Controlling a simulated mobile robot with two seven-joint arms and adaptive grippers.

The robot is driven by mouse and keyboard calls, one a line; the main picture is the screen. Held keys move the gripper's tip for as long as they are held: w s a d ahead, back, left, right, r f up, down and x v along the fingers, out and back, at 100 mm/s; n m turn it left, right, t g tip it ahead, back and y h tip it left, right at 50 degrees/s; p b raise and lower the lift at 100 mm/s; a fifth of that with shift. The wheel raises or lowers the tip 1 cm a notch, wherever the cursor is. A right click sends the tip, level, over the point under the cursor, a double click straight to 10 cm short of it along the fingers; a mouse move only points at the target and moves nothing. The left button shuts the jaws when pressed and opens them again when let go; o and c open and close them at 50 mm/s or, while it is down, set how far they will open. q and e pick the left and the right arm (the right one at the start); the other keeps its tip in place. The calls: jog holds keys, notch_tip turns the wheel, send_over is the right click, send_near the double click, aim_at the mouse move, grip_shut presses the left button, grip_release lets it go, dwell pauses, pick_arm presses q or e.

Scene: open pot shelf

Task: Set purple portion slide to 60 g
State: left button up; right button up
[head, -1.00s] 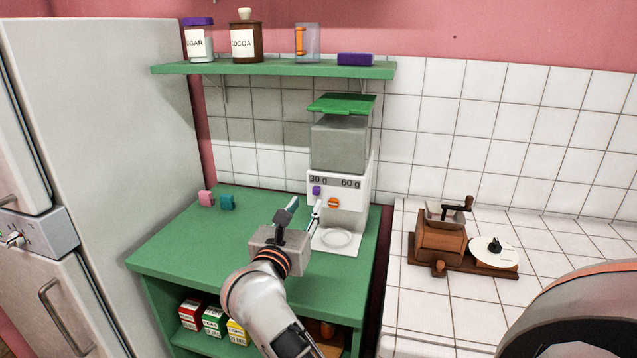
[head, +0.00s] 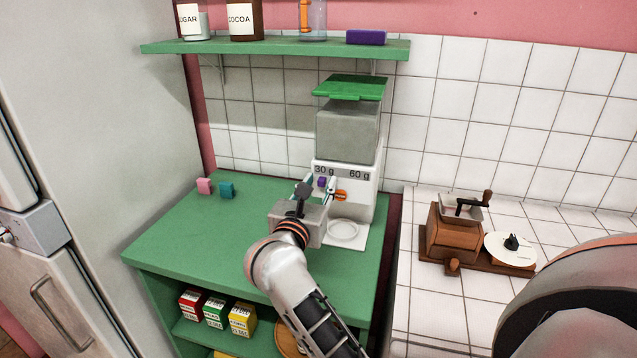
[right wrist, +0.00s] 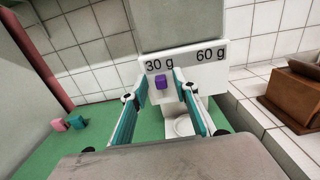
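The purple portion slide (head: 322,182) is a small block on the white front of the dispenser (head: 350,205), below the 30 g mark at the left end of its scale. The 60 g mark is to its right. In the right wrist view the slide (right wrist: 160,82) lies between the fingertips of my right gripper (right wrist: 161,84). My right gripper (head: 318,186) is open in front of the dispenser, with a gap visible between slide and fingers. An orange knob (head: 341,195) is on the dispenser's front, right of and below the slide. My left gripper is not in view.
A green shelf (head: 275,57) with jars and a purple block hangs above. Pink (head: 204,186) and teal (head: 227,190) blocks stand on the green counter (head: 180,240) at left. A wooden grinder (head: 453,232) stands on the tiled counter at right.

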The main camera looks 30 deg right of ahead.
aim_at(359, 182)
jog(key=shift+s, duration=0.1)
grip_shut()
jog(key=s+d, duration=0.2)
jog(key=s, duration=0.1)
jog(key=s+d+p, duration=0.1)
jog(key=s+d, duration=0.2)
jog(key=shift+s+d, duration=0.15)
jog(key=shift+d, duration=0.05)
grip_release()
jog(key=shift+s+d, duration=0.1)
